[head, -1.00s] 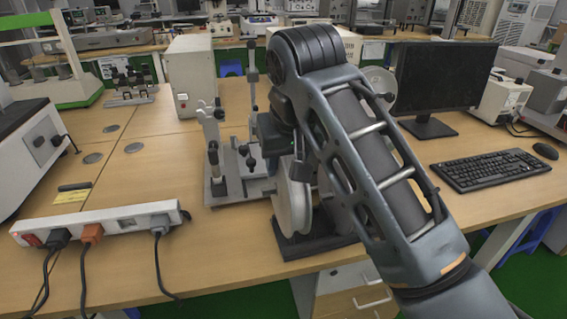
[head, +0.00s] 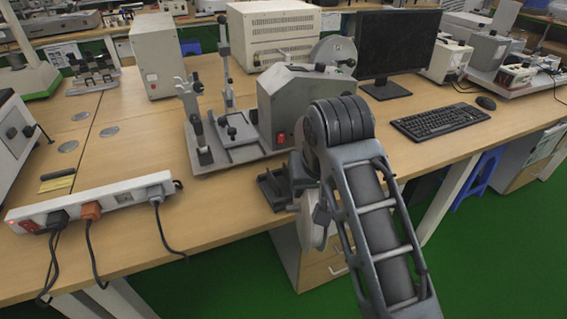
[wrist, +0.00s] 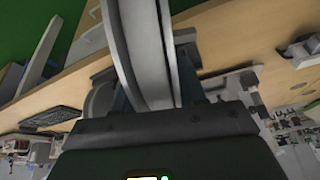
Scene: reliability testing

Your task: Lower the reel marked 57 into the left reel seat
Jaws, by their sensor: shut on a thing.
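My gripper (wrist: 152,85) is shut on a pale grey reel (wrist: 146,35), which stands edge-on between the fingers in the wrist view. In the head view the reel (head: 311,226) hangs below my wrist, at the table's front edge, partly hidden by my arm. I cannot read its number. A winding machine (head: 240,152) with a grey housing (head: 305,105) and upright posts stands behind it, apart from the reel. Another reel (head: 333,53) shows at the machine's far right. The left seat cannot be made out for certain.
A dark stand (head: 272,189) sits on the table edge, close to the held reel. A power strip (head: 95,205) with cables lies at the front left. A monitor (head: 398,45) and keyboard (head: 440,120) stand to the right.

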